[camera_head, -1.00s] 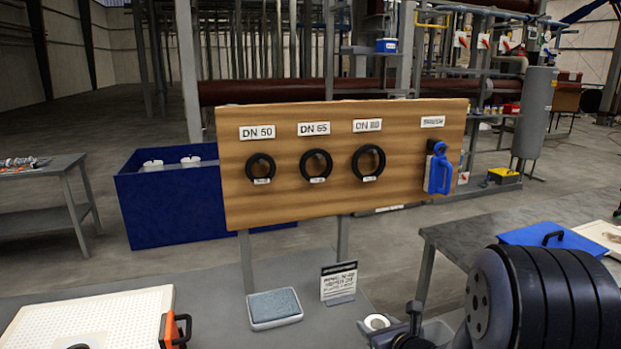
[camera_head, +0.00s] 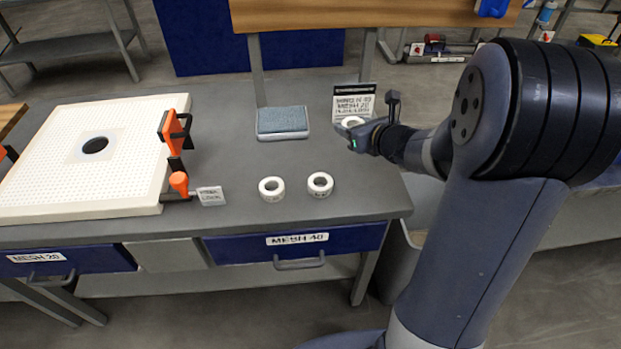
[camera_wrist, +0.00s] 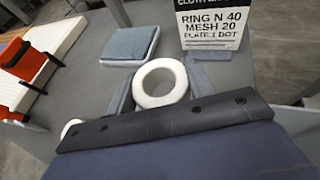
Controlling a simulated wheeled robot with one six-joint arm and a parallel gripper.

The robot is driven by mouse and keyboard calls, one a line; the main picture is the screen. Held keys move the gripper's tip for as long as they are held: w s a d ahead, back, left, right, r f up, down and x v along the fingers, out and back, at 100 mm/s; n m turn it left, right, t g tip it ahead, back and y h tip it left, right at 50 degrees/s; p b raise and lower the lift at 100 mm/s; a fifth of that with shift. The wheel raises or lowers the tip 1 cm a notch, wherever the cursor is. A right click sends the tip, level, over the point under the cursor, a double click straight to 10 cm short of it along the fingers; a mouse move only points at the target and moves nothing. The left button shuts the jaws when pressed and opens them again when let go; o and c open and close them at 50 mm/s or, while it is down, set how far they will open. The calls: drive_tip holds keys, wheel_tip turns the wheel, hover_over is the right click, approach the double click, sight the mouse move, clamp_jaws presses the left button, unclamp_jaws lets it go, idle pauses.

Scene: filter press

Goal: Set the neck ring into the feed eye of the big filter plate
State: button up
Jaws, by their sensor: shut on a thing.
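My gripper (camera_head: 368,130) is shut on a white ring (camera_wrist: 140,84), held between its two fingers in the wrist view. In the head view the held ring (camera_head: 351,121) shows partly behind the gripper, in front of the sign card. The big filter plate (camera_head: 50,190) is a white perforated slab lying on the left of the bench. Its feed eye (camera_head: 95,146) is a round dark hole in a pale square patch. The gripper is well to the right of the plate, apart from it.
An orange-handled clamp (camera_head: 176,137) stands at the plate's right edge. Two more white rings (camera_head: 262,189) (camera_head: 311,186) lie on the bench front. A grey-blue pad (camera_head: 282,119) lies behind them. The card (camera_wrist: 217,22) reads "RING N 40, MESH 20, PLATE 1 DOT".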

drive_tip(key=b, duration=0.2)
hover_over(348, 163)
wheel_tip(348, 163, down, 5)
drive_tip(key=shift+f, duration=0.2)
drive_tip(key=shift+f+b, duration=0.35)
drive_tip(key=shift+f, duration=1.9)
drive_tip(key=shift+s+f, duration=0.1)
drive_tip(key=shift+f, duration=0.15)
drive_tip(key=o, duration=1)
drive_tip(key=shift+r, duration=0.1)
drive_tip(key=shift+c, duration=0.2)
drive_tip(key=shift+r, duration=0.1)
